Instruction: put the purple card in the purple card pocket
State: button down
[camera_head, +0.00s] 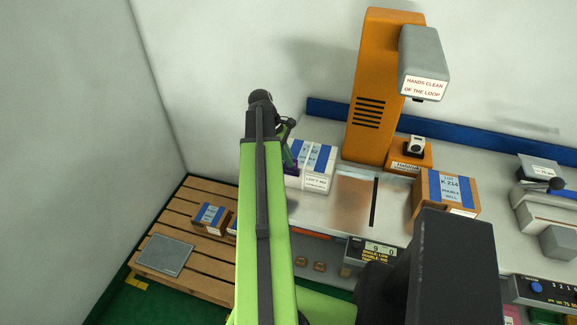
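My gripper (287,138) is at the far end of my green arm, beside the left end of the bench, mostly hidden behind the arm. A small purple sliver (290,163) shows just below it, against the left side of a white box with blue bands (314,166). The sliver may be the purple card, but too little shows to be sure. I cannot tell whether the gripper holds it. I cannot make out the purple card pocket.
An orange machine (372,90) with a grey head stands behind a metal plate (345,200) with a dark slot. A brown box with blue tape (447,192) sits to its right. A wooden pallet (205,275) with small boxes lies lower left.

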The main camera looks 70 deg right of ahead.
jog(key=shift+f, duration=0.25)
jog(key=c, duration=1.7)
grip_release()
jog(key=shift+r, duration=0.1)
jog(key=shift+r, duration=0.1)
jog(key=p+v, duration=1.1)
jog(key=v, duration=0.1)
jog(key=shift+r, duration=0.1)
